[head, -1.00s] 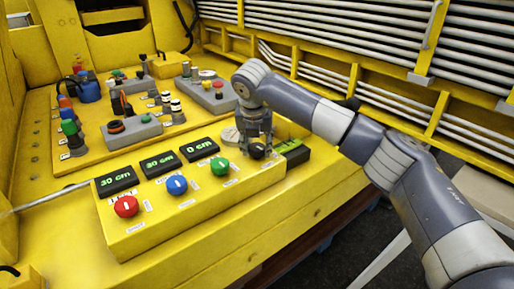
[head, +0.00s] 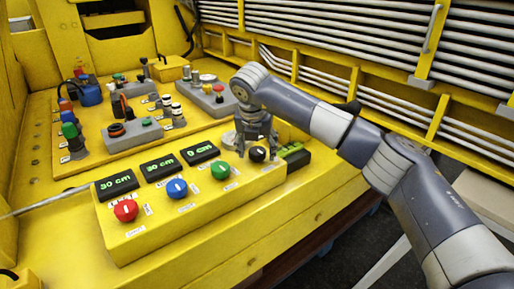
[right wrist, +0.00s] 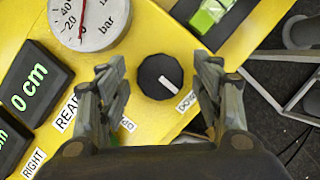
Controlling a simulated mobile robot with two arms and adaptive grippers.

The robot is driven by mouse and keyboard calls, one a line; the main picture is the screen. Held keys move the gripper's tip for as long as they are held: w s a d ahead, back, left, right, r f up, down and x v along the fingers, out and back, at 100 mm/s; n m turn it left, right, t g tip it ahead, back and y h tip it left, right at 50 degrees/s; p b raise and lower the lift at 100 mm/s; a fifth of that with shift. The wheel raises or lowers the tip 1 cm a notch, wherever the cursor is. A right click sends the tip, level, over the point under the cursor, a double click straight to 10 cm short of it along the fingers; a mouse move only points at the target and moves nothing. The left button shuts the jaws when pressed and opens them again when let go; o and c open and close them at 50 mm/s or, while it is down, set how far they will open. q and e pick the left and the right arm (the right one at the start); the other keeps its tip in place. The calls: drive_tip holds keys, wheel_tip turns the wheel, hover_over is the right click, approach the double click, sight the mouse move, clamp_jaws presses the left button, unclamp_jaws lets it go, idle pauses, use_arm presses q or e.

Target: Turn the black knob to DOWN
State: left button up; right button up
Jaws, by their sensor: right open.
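The black knob (head: 258,154) sits at the right end of the yellow control box, after the green knob. In the right wrist view the black knob (right wrist: 158,77) has a white mark pointing right and slightly down, towards the side of the partly hidden DOWN label (right wrist: 187,100). The other label (right wrist: 127,124) lies below left of the knob. My right gripper (head: 256,143) is open above the knob. In the right wrist view its fingers stand on either side of the knob, with visible gaps. My left gripper is not in view.
The red (head: 125,211), blue (head: 176,188) and green (head: 220,170) knobs stand in a row to the left. Displays behind them read 30, 30 and 0 cm (head: 200,152). A pressure gauge (right wrist: 92,18) and a black block with a green part (head: 294,155) are close to my right gripper.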

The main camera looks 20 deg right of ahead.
drive_tip(key=shift+r, duration=0.1)
drive_tip(key=v, duration=1.2)
drive_tip(key=shift+w, duration=0.1)
